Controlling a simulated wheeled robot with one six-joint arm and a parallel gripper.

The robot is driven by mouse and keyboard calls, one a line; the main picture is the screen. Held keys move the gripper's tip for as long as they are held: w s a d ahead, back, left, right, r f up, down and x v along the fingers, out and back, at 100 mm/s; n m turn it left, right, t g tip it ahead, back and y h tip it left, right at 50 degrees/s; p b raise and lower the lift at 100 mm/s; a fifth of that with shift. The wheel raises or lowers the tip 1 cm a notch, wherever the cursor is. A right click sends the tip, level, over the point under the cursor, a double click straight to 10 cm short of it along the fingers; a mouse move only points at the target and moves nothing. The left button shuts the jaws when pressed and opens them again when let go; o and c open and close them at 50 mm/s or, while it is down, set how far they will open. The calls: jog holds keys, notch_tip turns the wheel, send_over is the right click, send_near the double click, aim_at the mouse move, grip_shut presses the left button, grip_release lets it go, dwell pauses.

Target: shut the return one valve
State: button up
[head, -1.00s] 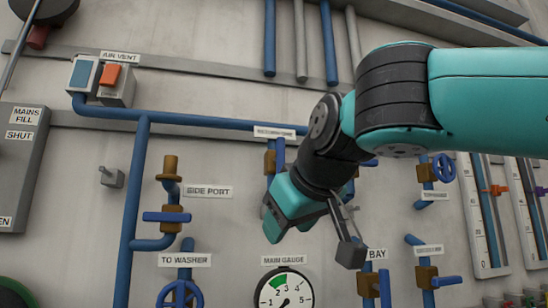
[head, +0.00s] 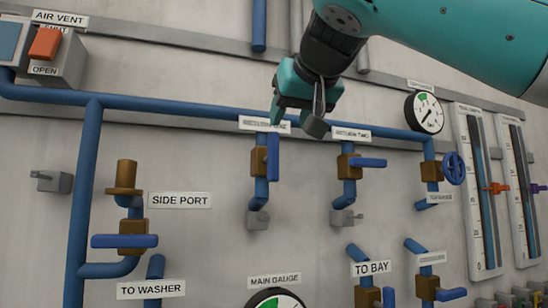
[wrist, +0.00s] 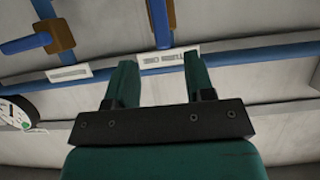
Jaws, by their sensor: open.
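The return one valve (head: 259,162) is a brown body on a blue pipe, with a blue lever (head: 273,157) standing upright along the pipe. Its label (head: 264,124) is small and partly covered by my gripper; it also shows upside down in the wrist view (wrist: 168,59). The lever shows at the top of the wrist view (wrist: 161,22), beyond the label. My gripper (head: 296,116) is open and empty, just above the valve in the head view. In the wrist view its two green fingers (wrist: 160,82) point toward the label and lever. I see no contact with the lever.
A similar valve (head: 347,166) with a level blue lever stands to the right, under its own label (head: 350,133). A blue header pipe (head: 190,111) runs above both valves. A gauge (head: 424,112) and a blue handwheel valve (head: 453,168) are farther right. The side port valve (head: 132,234) is at left.

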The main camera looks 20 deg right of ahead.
aim_at(276, 146)
jog(key=x, duration=1)
jog(key=shift+w+f, duration=0.2)
jog(key=shift+w, duration=0.1)
grip_shut()
